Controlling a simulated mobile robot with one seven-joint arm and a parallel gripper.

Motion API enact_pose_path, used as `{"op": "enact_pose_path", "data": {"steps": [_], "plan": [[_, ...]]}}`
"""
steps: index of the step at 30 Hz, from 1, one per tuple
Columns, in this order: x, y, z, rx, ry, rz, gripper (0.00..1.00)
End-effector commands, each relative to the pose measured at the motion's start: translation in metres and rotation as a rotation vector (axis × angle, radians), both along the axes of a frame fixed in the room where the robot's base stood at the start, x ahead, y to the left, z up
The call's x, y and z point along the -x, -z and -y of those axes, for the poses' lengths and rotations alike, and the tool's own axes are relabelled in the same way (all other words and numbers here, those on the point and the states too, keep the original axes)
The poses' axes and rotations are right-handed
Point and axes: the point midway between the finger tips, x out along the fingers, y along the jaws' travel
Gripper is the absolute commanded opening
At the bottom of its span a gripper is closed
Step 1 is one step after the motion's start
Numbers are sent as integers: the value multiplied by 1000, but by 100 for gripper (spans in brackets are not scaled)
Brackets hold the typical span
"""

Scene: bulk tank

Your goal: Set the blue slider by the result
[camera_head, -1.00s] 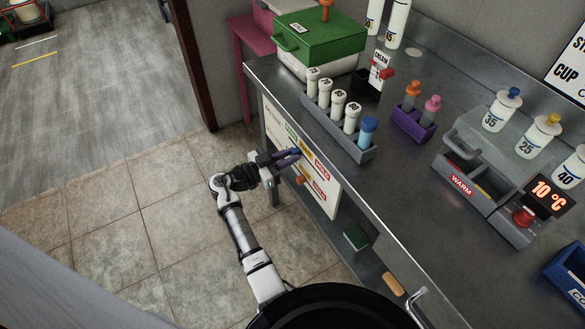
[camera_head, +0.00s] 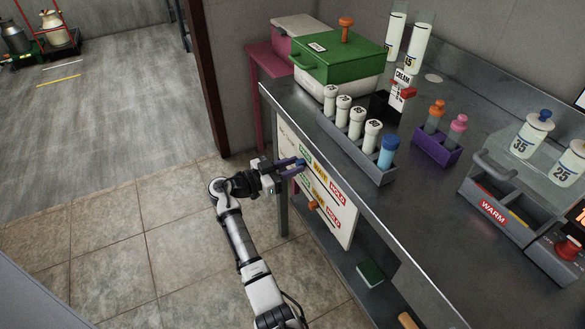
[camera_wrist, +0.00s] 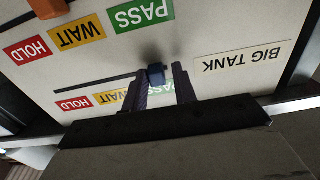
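The white slider board (camera_head: 345,222) hangs on the bench front. Its upper row reads PASS, WAIT, HOLD, with the blue slider (camera_head: 301,162) by the green PASS label (camera_head: 306,154). My gripper (camera_head: 290,163) reaches it from the left. In the wrist view, upside down, the blue slider (camera_wrist: 155,74) stands between my fingertips (camera_wrist: 160,76), close to the left finger with a gap to the right one. It is beside PASS, towards WAIT (camera_wrist: 112,97). The fingers partly hide the PASS label. The lower row has an orange slider (camera_head: 313,205) near WAIT.
On the bench stand a rack of numbered white-capped tubes with one blue-capped tube (camera_head: 389,152), a purple holder (camera_head: 437,147), a green-lidded box (camera_head: 338,57), a CREAM dispenser (camera_head: 402,90) and a WARM bath (camera_head: 493,212). Tiled floor on the left is clear.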

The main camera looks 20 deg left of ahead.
Motion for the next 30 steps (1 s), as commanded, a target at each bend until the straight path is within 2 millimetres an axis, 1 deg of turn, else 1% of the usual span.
{"op": "enact_pose_path", "data": {"steps": [1,2,3,11,14,17,24,30], "plan": [[0,0,0,0,0,1,34],[0,0,0,0,0,1,38],[0,0,0,1,1,1,40],[1,0,0,1,3,1,40],[7,1,-4,0,3,1,40],[18,2,-14,-1,0,2,40],[62,3,-48,-1,-2,2,40],[92,2,-72,-1,-1,2,40]]}}
